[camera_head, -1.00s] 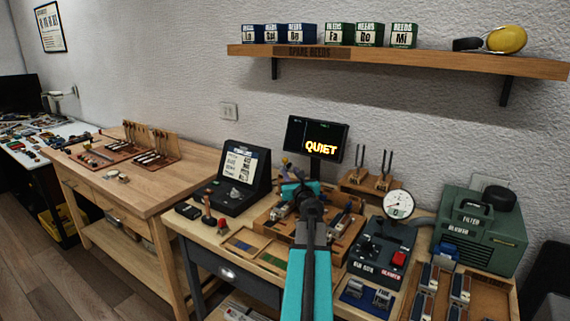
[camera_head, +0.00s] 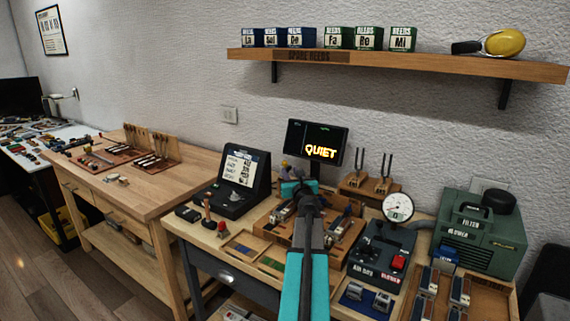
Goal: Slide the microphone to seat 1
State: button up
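My arm reaches forward over a wooden tray (camera_head: 344,236) on the workbench, and my gripper (camera_head: 291,183) is at its far end, beyond the teal wrist. The wrist and arm hide the fingers, so I cannot see whether they are open or shut. A small yellowish and purple item (camera_head: 286,166) shows just beyond the wrist; it may be the microphone, but it is too small to tell. The tray holds several small metal and wooden parts on both sides of my arm. Its middle, and any seat markings, are hidden or too small to read.
A screen (camera_head: 314,140) reading "QUIET" stands behind the tray. A black console (camera_head: 243,180) is at left. A gauge (camera_head: 398,207) and control box (camera_head: 382,256) are at right, near a green blower (camera_head: 480,240).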

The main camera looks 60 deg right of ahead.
aim_at(285, 163)
jog(key=shift+p+x, duration=0.45)
jog(key=shift+x, duration=4.85)
grip_shut()
